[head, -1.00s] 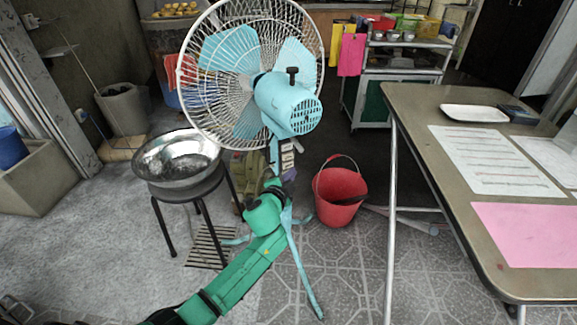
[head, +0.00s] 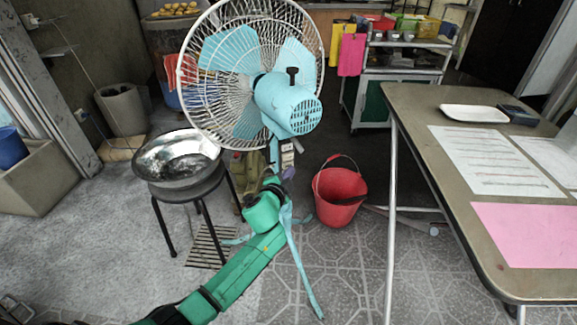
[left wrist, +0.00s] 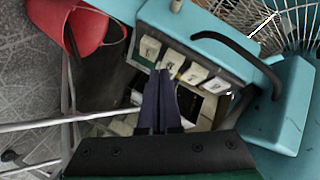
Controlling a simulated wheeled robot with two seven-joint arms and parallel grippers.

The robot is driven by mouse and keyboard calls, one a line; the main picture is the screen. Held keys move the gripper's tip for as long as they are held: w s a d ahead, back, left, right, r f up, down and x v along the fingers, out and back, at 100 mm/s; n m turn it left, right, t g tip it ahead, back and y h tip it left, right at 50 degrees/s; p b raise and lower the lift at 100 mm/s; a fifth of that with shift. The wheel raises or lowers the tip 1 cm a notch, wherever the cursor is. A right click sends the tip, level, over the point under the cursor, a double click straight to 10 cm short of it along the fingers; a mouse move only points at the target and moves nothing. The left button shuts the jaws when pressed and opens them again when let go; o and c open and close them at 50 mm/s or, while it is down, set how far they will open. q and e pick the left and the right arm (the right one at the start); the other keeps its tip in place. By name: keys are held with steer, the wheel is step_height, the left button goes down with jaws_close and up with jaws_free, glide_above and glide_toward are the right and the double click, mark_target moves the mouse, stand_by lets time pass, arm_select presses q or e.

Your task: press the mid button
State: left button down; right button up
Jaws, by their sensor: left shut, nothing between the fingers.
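The light-blue fan (head: 288,104) stands with its back to me. Its button panel (left wrist: 145,20) shows a row of several white buttons in the left wrist view. The second button from the left (left wrist: 173,59) is just past my fingertips; I cannot tell whether they touch it. My right gripper is out of view.
A black curved cable or handle (left wrist: 240,52) lies right of the buttons. A red bucket (head: 341,194) stands on the floor right of the fan. A metal bowl (head: 176,165) sits on a stool at left. A table (head: 420,110) with papers is at right.

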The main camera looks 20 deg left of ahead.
arm_select(q)
steer(key=shift+w+a, duration=0.3)
stand_by(0.8)
steer(key=shift+s+d, duration=0.6)
steer(key=s+d, duration=0.3)
steer(key=shift+s+d, duration=0.25)
steer(key=shift+s, duration=0.1)
stand_by(0.5)
